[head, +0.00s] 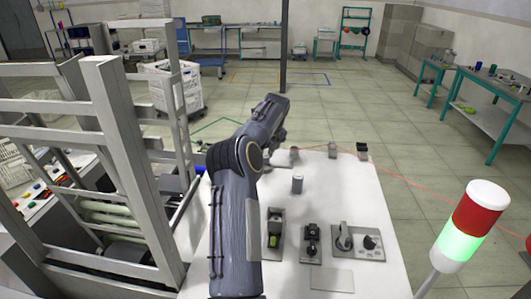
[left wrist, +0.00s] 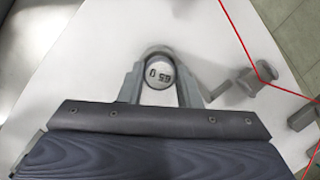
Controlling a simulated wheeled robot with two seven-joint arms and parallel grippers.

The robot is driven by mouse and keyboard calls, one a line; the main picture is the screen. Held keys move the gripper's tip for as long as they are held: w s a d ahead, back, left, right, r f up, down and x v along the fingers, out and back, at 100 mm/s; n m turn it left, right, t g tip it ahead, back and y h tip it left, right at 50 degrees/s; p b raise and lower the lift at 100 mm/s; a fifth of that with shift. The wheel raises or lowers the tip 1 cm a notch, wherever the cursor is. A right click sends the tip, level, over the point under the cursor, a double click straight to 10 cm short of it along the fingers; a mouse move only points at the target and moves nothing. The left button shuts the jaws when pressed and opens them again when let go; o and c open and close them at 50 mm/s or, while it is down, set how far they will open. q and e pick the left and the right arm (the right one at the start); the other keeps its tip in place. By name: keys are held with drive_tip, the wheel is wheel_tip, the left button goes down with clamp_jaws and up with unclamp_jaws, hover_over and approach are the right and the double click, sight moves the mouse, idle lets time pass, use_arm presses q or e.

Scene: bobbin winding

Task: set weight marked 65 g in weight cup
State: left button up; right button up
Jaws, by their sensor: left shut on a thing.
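The weight (left wrist: 160,75) is a small round grey disc with a pale face in the left wrist view. Its face shows a dark marking, upside down, that reads about 65. My left gripper (left wrist: 158,86) is shut on it, one grey finger on each side. The white tabletop shows below it; its height above the table cannot be told. In the head view my left arm reaches over the table and hides most of this. A grey stepped piece (left wrist: 258,80) stands right of the gripper; I cannot tell whether it is the weight cup. My right gripper is not in view.
A red thread (head: 410,184) crosses the white table (head: 340,205) past small grey posts (head: 332,150). Control units (head: 358,241) sit at the near side. A grey frame (head: 120,170) stands left, and a red-green signal lamp (head: 472,222) right. The table's middle right is clear.

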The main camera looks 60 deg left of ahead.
use_arm(q)
drive_tip(key=shift+f+b, duration=0.3)
drive_tip(key=shift+f, duration=1)
drive_tip(key=shift+d, duration=0.1)
drive_tip(key=shift+f+p, duration=0.1)
drive_tip(key=shift+p, duration=0.3)
drive_tip(key=shift+f, duration=0.1)
drive_tip(key=shift+s+f, duration=0.1)
